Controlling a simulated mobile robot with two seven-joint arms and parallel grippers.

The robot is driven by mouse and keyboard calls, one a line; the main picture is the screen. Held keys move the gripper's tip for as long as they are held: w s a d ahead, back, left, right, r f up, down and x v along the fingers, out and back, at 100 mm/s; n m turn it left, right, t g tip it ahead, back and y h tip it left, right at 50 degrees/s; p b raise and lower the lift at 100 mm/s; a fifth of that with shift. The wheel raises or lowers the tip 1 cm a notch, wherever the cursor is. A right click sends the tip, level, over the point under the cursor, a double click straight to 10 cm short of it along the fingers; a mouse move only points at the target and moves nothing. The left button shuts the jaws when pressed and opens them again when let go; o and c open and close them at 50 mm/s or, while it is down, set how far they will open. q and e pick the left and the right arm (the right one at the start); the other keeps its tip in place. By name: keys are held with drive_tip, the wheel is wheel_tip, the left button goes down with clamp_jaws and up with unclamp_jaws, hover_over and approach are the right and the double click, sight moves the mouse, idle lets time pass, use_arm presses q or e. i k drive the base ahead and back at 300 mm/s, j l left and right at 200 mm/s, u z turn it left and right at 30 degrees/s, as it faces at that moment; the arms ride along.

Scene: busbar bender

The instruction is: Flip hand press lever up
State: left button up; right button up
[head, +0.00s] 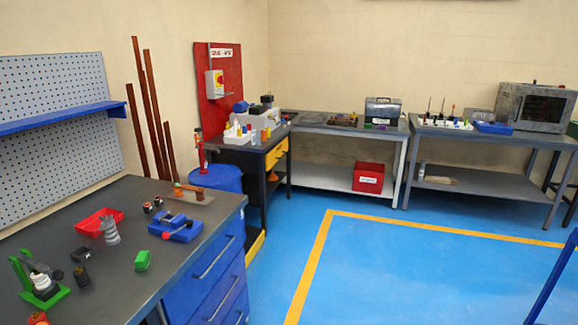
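A small green-framed device (40,282) stands on the dark top of the workbench (125,300) at the lower left. It looks like a hand press, with a dark arm and a black-and-white cylindrical part. A slanted green bar at its left side may be its lever; I cannot tell its exact position. A low blue device (176,228) with grey metal parts sits further right on the same bench. Neither of my grippers shows in the head view.
The blue floor (400,275) right of the bench is mostly clear.

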sight(57, 276)
drive_tip(key=u, duration=1.65)
drive_tip(key=i+j, duration=0.1)
drive_tip(key=j, duration=0.2)
drive_tip(key=i+j, duration=0.1)
drive_tip(key=j, duration=0.25)
